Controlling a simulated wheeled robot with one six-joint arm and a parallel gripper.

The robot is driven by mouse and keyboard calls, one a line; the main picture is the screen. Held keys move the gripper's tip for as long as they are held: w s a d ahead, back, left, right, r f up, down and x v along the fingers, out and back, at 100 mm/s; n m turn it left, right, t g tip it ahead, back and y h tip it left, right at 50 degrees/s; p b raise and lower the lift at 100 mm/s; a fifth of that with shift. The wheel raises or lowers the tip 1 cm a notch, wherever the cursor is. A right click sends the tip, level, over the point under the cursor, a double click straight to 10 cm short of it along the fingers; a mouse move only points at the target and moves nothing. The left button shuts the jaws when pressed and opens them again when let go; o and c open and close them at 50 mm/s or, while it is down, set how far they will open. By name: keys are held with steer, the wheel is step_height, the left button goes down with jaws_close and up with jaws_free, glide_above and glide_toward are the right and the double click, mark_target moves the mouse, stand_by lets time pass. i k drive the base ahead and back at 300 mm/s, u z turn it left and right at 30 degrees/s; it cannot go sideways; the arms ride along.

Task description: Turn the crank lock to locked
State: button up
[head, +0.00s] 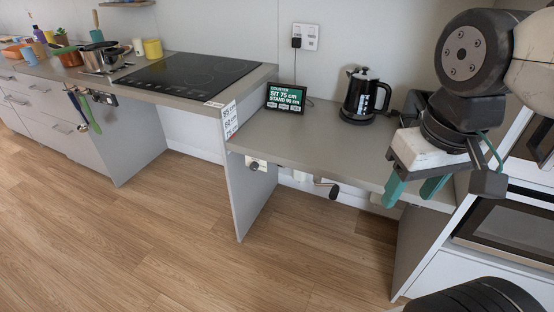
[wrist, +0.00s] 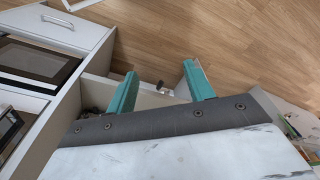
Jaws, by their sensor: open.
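A small white plate with a dark knob (head: 255,165), which looks like the crank lock, sits at the left end of the lower counter's front edge. Its setting is too small to read. A crank with a black grip (head: 333,191) sticks out under the middle of that edge. My gripper (head: 412,190) is open and empty at the counter's right end, with its green fingers pointing down, well to the right of the knob and crank. In the wrist view, a small dark part, perhaps the crank grip (wrist: 160,85), shows between the open fingers (wrist: 160,70); the lock is not clearly seen there.
A black kettle (head: 362,96) and a small display (head: 286,98) stand on the lower counter (head: 300,140). A higher counter with a hob (head: 187,77) is to the left. An oven (head: 510,230) is at right. The wooden floor (head: 180,235) in front is clear.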

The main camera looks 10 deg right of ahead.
mark_target(254, 165)
steer(key=z, duration=0.05)
steer(key=k, duration=0.55)
steer(key=u, duration=0.8)
steer(key=i, duration=1.3)
steer(key=z, duration=0.75)
